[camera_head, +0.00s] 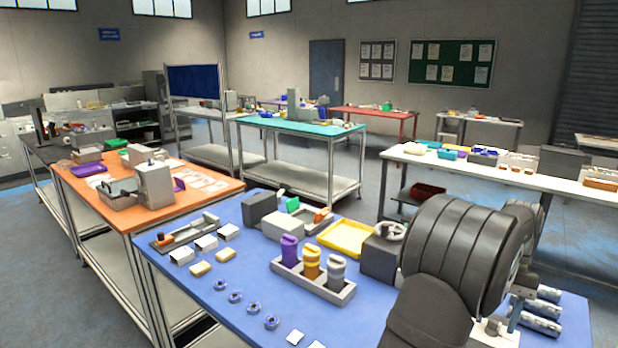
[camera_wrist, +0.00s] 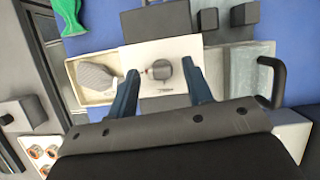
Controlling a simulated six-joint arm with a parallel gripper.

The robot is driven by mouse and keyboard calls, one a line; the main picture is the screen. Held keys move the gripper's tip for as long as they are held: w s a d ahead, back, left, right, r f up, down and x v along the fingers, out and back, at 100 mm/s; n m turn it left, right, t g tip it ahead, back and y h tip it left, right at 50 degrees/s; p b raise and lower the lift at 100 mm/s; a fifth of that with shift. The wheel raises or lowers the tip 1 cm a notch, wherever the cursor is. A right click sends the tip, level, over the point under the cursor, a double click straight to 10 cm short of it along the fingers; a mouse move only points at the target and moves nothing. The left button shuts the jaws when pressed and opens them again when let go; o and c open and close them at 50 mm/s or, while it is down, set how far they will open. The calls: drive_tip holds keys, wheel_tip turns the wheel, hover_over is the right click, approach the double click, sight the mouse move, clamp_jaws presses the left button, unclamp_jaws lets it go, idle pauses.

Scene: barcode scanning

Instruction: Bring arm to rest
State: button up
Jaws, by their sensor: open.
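My gripper (camera_wrist: 160,69) shows in the wrist view with its two blue fingers spread apart. Between and beyond the fingertips is a small dark grey rounded piece (camera_wrist: 162,70) on a white plate (camera_wrist: 150,50). I cannot tell how far it is from the fingers; nothing appears gripped.
A grey holder (camera_head: 330,293) with purple, yellow and grey bottles stands left of my arm. A yellow tray (camera_head: 346,238) and a dark box (camera_head: 380,260) stand close by. Silver cylinders (camera_head: 535,316) lie at right. A dark handle (camera_wrist: 271,80) is right of my fingers.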

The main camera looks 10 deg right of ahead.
drive_tip(key=n, duration=0.2)
drive_tip(key=n+h, duration=0.1)
drive_tip(key=n, duration=0.1)
drive_tip(key=shift+a+n+g+h, duration=0.15)
drive_tip(key=shift+n+g+h, duration=0.15)
drive_tip(key=shift+n+g, duration=0.1)
drive_tip(key=n+h, duration=0.1)
drive_tip(key=n, duration=0.2)
drive_tip(key=shift+w+a+n, duration=0.1)
drive_tip(key=shift+n, duration=0.3)
drive_tip(key=n+h, duration=0.2)
drive_tip(key=n, duration=0.1)
drive_tip(key=shift+n, duration=0.4)
drive_tip(key=n+t+h, duration=0.1)
drive_tip(key=n, duration=0.3)
drive_tip(key=shift+a+n, duration=0.15)
drive_tip(key=shift+n, duration=0.15)
drive_tip(key=v, duration=0.7)
drive_tip(key=x, duration=0.7)
drive_tip(key=shift+s+f, duration=0.2)
drive_tip(key=shift+w+r+m, duration=0.15)
drive_tip(key=shift+m, duration=1.05)
drive_tip(key=m+y, duration=0.1)
drive_tip(key=m, duration=0.1)
drive_tip(key=m+g+y, duration=0.1)
drive_tip(key=m, duration=0.2)
drive_tip(key=shift+d+m, duration=0.2)
drive_tip(key=shift+m, duration=0.1)
